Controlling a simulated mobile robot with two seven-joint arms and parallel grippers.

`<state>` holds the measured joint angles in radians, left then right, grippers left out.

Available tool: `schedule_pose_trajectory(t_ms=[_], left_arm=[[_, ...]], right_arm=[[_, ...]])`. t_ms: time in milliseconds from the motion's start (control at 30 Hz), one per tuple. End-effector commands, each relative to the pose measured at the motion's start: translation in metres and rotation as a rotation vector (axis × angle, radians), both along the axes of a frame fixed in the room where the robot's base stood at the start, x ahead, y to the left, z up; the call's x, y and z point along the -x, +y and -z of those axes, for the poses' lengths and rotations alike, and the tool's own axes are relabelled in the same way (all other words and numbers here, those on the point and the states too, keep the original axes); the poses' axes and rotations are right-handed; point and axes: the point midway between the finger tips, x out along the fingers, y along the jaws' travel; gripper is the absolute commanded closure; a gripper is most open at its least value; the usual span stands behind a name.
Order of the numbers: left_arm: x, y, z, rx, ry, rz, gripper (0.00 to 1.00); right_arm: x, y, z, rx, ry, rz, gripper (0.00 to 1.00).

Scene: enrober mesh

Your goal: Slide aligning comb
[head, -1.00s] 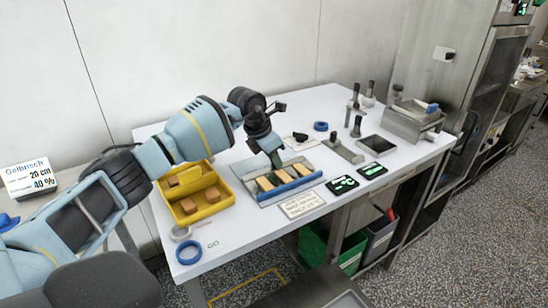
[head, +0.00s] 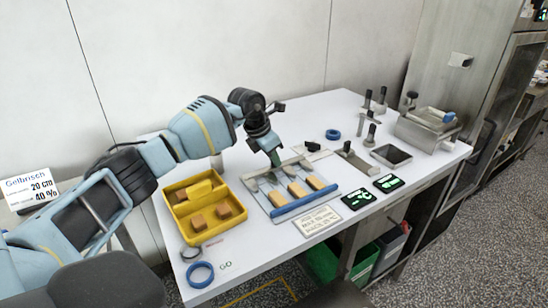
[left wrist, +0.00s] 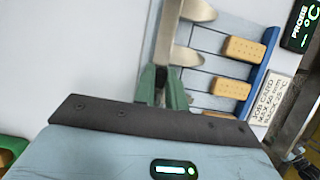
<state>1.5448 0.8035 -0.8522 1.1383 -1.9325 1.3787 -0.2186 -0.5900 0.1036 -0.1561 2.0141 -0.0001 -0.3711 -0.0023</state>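The aligning comb (left wrist: 185,55) is a pale metal bar with rounded teeth pointing toward the tan bars. In the head view its teeth (head: 270,178) lie over the mesh plate. My left gripper (head: 273,156) is at the comb's back bar; in the left wrist view its green fingers (left wrist: 163,92) are on either side of the bar and appear closed on it. My right gripper is out of view.
A yellow tray (head: 182,210) with brown blocks stands left of the plate. Blue rings (head: 200,274), a label card (head: 317,221) and two dark displays (head: 358,199) lie around it. Metal tools and a steel box (head: 428,128) stand at the right.

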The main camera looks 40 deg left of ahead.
Motion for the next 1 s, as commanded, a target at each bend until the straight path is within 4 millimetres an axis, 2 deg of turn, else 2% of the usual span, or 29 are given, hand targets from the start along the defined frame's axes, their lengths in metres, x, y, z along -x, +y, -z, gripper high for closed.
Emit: schedule_pose_trajectory(t_ms=[33, 167, 533, 1000], left_arm=[[-0.001, 0.005, -0.004, -0.006, -0.010, -0.008, 0.83], [-0.001, 0.005, -0.003, -0.006, -0.008, -0.008, 0.66], [0.001, 0.003, -0.007, -0.003, -0.005, -0.005, 0.65], [0.024, 0.014, -0.067, -0.004, -0.007, -0.006, 0.65]], right_arm=[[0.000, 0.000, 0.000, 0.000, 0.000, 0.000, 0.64], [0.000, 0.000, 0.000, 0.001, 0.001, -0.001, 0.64], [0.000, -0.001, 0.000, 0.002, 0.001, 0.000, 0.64], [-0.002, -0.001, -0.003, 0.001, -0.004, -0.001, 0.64]])
